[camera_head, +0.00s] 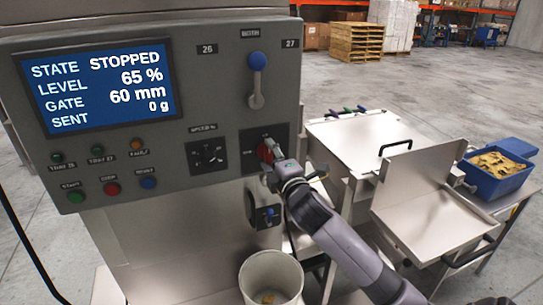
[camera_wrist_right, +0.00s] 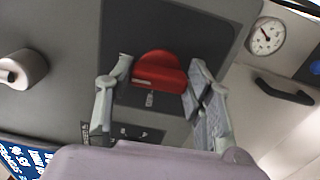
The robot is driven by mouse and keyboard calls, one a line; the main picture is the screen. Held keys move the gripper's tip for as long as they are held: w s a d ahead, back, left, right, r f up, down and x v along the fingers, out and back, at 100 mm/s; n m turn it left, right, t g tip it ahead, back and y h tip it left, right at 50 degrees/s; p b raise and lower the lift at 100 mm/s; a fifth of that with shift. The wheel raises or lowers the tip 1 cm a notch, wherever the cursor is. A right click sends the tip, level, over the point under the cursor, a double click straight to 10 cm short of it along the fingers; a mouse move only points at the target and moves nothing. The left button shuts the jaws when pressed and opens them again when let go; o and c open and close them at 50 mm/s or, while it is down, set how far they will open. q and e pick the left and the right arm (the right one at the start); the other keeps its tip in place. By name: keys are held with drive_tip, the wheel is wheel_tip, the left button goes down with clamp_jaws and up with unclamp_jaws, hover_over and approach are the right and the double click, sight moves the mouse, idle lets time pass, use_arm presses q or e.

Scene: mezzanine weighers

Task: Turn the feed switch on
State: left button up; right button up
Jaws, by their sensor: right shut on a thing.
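A red switch knob (camera_head: 266,151) sits on a dark plate on the right of the grey control panel (camera_head: 222,100). In the right wrist view the red knob (camera_wrist_right: 159,70) lies between the two fingers of my right gripper (camera_wrist_right: 160,85). My right gripper (camera_head: 270,168) is shut on this knob, its arm coming from the lower right. The fingers partly cover the knob in the head view, and its small labels are too blurred to read. The display (camera_head: 98,85) reads STATE STOPPED, LEVEL 65 %, GATE 60 mm, SENT 0 g. My left gripper is out of view.
A speed dial (camera_head: 208,154) is left of the knob, and a blue-tipped lever (camera_head: 257,80) is above it. Several push buttons line the panel's lower left. A white bucket (camera_head: 271,279) stands below. Steel hoppers and a blue bin (camera_head: 497,168) are at right.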

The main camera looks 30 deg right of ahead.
drive_tip(key=shift+m, duration=0.3)
drive_tip(key=o, duration=1.2)
drive_tip(key=shift+c, duration=0.2)
drive_tip(key=shift+s, duration=0.1)
drive_tip(key=v, duration=1.1)
drive_tip(key=shift+s+a, duration=0.2)
drive_tip(key=shift+s, duration=0.2)
